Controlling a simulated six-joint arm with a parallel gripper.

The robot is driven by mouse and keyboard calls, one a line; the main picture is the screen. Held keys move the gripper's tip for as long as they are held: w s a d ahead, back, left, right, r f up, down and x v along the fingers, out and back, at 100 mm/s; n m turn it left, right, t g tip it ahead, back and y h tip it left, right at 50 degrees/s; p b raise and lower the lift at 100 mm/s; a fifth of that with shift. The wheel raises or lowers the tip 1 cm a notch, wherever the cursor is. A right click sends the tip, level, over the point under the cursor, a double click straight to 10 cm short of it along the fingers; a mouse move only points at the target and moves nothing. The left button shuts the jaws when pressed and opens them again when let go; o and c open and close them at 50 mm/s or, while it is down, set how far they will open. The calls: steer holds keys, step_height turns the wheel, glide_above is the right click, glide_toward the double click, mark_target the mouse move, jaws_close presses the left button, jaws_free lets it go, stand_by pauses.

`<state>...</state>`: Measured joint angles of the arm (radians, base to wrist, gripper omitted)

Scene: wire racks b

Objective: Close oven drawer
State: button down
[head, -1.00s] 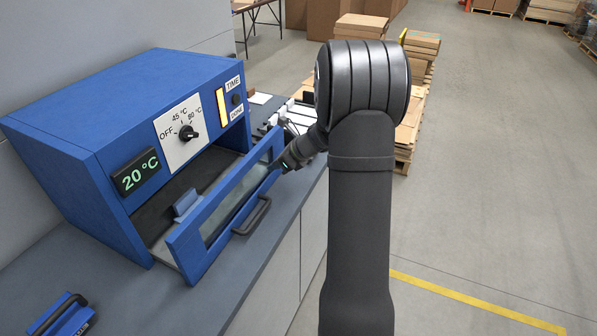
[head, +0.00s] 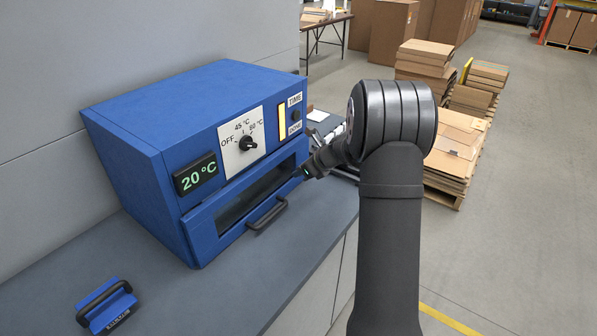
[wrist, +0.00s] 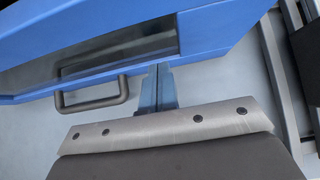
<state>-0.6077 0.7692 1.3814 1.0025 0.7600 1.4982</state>
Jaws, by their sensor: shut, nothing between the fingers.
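The blue oven (head: 180,130) stands on the grey counter, with its display reading 20 °C and its knob near OFF/45. My gripper (head: 308,172) is at the right end of the drawer front. In the wrist view, the shut, empty fingers (wrist: 158,88) point at the drawer front beside the handle (wrist: 92,95). They are close to the front; I cannot tell whether they touch it.
A small blue block with a dark handle (head: 105,305) lies on the counter (head: 180,285) at the front left. A grey rack-like object (head: 335,135) stands right of the oven. Cardboard stacks (head: 455,150) are on the floor behind my arm.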

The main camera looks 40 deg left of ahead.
steer(key=d+f+v, duration=0.1)
steer(key=v, duration=1.1)
steer(key=shift+d+f, duration=0.2)
steer(key=x, duration=0.4)
steer(key=a+r+x, duration=0.1)
steer(key=x, duration=0.3)
steer(key=a+r+x, duration=0.1)
steer(key=x, duration=0.3)
steer(key=shift+a+f, duration=0.15)
steer(key=shift+f, duration=0.15)
steer(key=shift+d, duration=1.05)
